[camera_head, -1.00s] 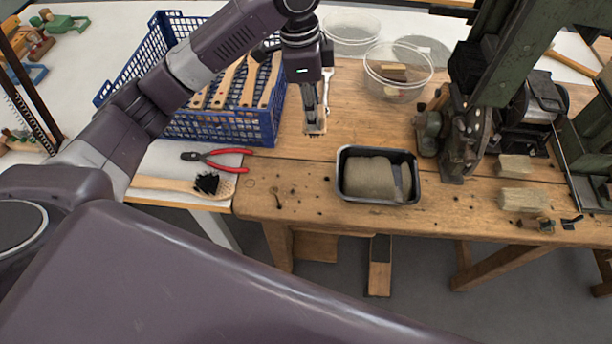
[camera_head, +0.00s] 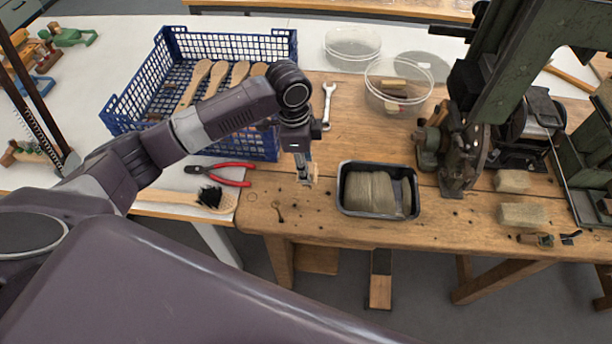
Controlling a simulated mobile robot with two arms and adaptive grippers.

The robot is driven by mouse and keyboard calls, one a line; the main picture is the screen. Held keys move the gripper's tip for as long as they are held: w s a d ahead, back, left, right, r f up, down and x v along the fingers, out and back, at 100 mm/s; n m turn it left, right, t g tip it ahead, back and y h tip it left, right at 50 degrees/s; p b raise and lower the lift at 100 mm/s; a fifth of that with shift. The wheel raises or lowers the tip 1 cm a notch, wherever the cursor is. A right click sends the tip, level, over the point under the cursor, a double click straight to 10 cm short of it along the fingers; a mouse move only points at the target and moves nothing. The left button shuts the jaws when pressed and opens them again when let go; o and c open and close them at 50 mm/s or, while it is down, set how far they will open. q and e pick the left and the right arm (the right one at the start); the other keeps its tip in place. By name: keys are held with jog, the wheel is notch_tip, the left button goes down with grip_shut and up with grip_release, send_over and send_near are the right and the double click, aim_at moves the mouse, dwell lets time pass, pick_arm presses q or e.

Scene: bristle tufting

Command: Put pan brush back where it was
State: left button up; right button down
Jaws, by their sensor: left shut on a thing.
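My left gripper (camera_head: 303,176) is above the wooden workbench, left of the black tray. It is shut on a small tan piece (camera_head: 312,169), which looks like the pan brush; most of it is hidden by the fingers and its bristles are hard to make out. I cannot tell whether it touches the bench top. A long wooden-handled brush with black bristles (camera_head: 209,197) lies at the front of the white table. My right gripper is not in view.
A blue crate (camera_head: 250,147) with wooden brush bodies (camera_head: 216,78) stands behind left. Red pliers (camera_head: 232,166), a wrench (camera_head: 328,105), a black tray of fibre (camera_head: 345,203) and clear bowls (camera_head: 372,88) surround the gripper. A green machine (camera_head: 520,60) stands right.

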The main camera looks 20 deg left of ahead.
pick_arm(q)
jog(key=shift+f, duration=2.55)
jog(key=shift+f, duration=0.15)
jog(key=o, duration=1)
jog(key=r, duration=0.4)
jog(key=a+r, duration=0.1)
jog(key=r, duration=0.7)
jog(key=shift+s+a+r+b, duration=0.15)
jog(key=shift+s+a+b, duration=0.05)
jog(key=shift+b, duration=0.2)
jog(key=shift+d, duration=0.1)
